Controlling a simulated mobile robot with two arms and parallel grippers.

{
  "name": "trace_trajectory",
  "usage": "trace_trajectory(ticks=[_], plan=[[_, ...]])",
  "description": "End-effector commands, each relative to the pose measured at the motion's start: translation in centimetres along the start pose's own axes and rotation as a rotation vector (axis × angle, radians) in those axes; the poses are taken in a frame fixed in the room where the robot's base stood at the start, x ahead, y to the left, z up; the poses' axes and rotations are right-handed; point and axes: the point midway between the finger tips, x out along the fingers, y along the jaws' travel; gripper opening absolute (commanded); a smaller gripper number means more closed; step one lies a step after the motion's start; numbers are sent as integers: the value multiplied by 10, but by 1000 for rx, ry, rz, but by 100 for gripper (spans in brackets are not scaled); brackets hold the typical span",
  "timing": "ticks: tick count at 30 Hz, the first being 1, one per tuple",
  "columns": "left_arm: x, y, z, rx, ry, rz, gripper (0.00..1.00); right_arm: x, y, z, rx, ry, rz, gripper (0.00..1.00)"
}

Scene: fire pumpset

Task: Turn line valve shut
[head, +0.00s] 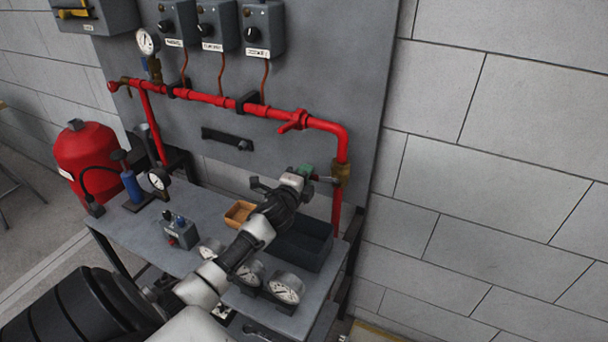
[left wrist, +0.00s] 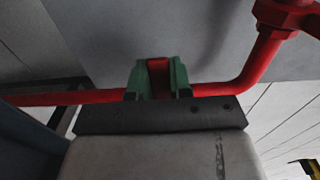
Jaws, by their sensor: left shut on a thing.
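The brass valve body (head: 342,173) sits on the vertical red pipe at the right of the panel, with a thin lever (head: 326,179) pointing left from it. My left gripper (head: 306,171), with green fingertips, is at the lever's free end. In the left wrist view, the green fingers (left wrist: 158,80) are shut on a red handle piece (left wrist: 158,78). A second red handle (head: 293,122) stands on the horizontal pipe, apart from the gripper. My right gripper is not in view.
The red pipe (head: 225,101) runs along the grey panel (head: 340,60). Below my arm, a bench (head: 150,228) holds a dark bin (head: 305,245), a small orange tray (head: 238,213) and several gauges. A red tank (head: 85,150) stands at left. The wall at right is clear.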

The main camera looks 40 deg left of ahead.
Motion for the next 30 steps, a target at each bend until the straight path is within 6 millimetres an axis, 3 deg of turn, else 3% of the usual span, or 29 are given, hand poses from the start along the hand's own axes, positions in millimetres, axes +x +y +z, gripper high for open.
trace_trajectory(ticks=[11, 12, 16, 25, 30], plan=[[1, -2, -1, -16, 2, -5, 0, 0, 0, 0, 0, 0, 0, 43], [1, -2, -1, -15, 2, -5, 26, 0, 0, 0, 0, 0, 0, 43], [0, -2, -1, -12, 2, -4, 46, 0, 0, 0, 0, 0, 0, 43], [-1, 0, 0, -8, 1, -1, 46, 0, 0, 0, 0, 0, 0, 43], [-18, 1, 0, -7, 2, -1, 46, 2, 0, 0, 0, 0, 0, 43]])
